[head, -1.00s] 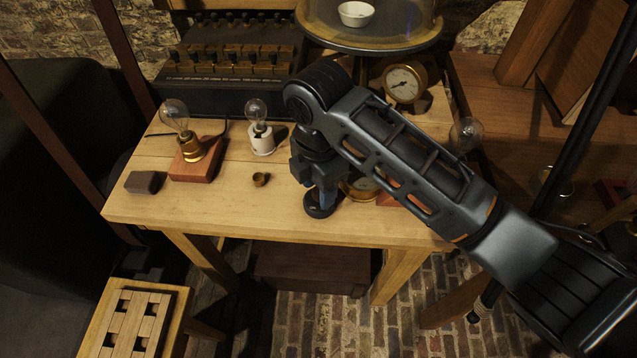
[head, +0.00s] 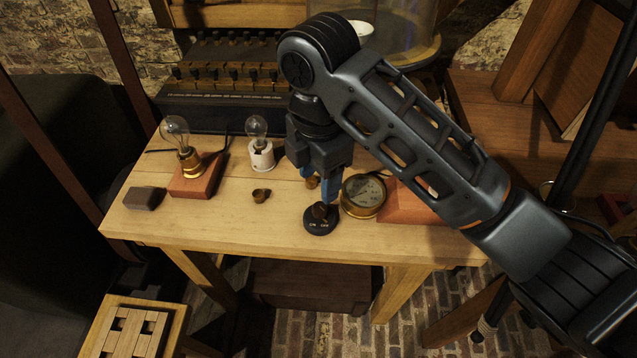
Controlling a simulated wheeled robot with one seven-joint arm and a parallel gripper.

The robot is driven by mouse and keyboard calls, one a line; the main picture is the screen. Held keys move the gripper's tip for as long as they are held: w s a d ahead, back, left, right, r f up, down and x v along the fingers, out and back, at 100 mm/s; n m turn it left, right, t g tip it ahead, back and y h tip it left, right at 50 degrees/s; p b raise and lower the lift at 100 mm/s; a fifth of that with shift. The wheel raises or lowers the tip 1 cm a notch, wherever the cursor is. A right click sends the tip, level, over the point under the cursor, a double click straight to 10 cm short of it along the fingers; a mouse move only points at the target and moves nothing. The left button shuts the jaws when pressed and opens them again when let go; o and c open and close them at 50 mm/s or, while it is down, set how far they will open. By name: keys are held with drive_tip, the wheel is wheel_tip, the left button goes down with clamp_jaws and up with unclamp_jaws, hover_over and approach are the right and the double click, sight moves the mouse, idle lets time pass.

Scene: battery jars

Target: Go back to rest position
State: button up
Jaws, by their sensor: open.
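My gripper (head: 322,190) points down over the wooden table (head: 225,228) in the head view. Its blue fingertips are just behind and above a round black ON/OFF switch (head: 320,220) with a brown knob. The jaws are open, and I see nothing held between them. The switch stands on the table near its front edge. My arm reaches in from the lower right and hides part of the table's right side.
A brass gauge (head: 363,196) lies right of the switch. A small brown cup-like piece (head: 261,195), a white-socket bulb (head: 261,148), a bulb on a red block (head: 189,173) and a dark block (head: 144,198) stand left. A black key box (head: 225,95) is behind.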

idle(0.5)
drive_tip(key=s+a+f+m+t+y, duration=0.65)
drive_tip(key=s+a+m+y, duration=0.25)
drive_tip(key=s+m, duration=0.3)
drive_tip(key=s+d+f+m+t+h, duration=0.1)
drive_tip(key=s+d+m+t+h, duration=0.2)
drive_tip(key=s+d+m, duration=0.5)
drive_tip(key=s+d+m+t+h, duration=0.3)
drive_tip(key=s+d+m, duration=0.15)
drive_tip(key=d, duration=0.75)
drive_tip(key=s+d+r+t+h, duration=0.2)
drive_tip(key=s+d+r+h, duration=0.1)
drive_tip(key=s+d+r, duration=0.6)
drive_tip(key=s+d+m, duration=0.1)
drive_tip(key=s+d, duration=0.2)
drive_tip(key=shift+s+r, duration=0.15)
drive_tip(key=shift+r, duration=0.25)
